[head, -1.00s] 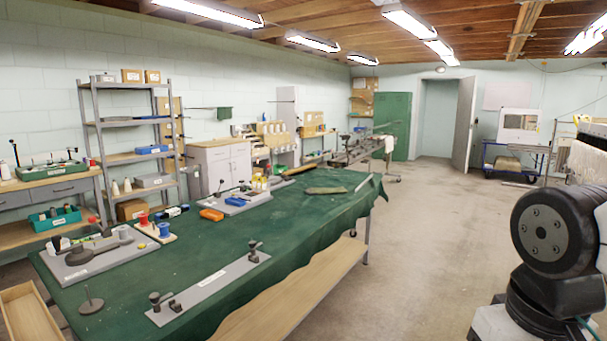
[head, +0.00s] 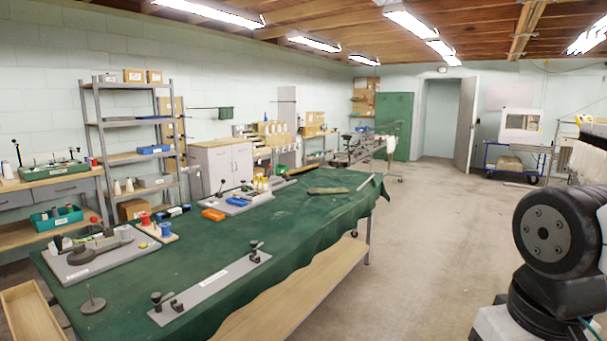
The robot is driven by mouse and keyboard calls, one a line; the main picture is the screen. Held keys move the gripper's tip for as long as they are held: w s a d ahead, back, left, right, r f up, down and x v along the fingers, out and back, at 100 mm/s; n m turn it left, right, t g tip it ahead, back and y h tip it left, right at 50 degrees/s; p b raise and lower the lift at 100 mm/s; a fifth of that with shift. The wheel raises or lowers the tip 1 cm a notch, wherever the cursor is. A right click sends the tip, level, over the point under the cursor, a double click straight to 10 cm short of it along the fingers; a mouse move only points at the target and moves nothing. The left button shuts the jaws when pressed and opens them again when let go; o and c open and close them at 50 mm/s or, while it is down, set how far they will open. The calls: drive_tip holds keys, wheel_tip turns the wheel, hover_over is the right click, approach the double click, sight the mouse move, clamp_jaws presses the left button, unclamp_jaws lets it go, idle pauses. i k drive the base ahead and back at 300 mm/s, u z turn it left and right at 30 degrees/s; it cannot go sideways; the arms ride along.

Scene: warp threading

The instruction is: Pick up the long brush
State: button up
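A long, narrow dark and yellow-brown item (head: 300,170) lies along the far left edge of the green-covered table (head: 240,243). It looks like the long brush, but it is too small to be sure. A flat olive-brown piece (head: 327,191) lies nearer the middle of the table's far half; I cannot tell what it is. My gripper is out of view. Only a dark joint of my own arm shows at the right edge, well apart from the table.
A grey bar with clamps (head: 209,286) lies at the table's front. Grey boards with tools (head: 97,252), red and blue spools and an orange item (head: 213,214) line its left side. A pale strip (head: 366,182) lies at the far right. The floor (head: 430,240) right of the table is clear.

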sight(302, 171)
drive_tip(key=u, duration=2.65)
drive_tip(key=i, duration=4.6)
drive_tip(key=z, duration=2.05)
drive_tip(key=i, duration=3.25)
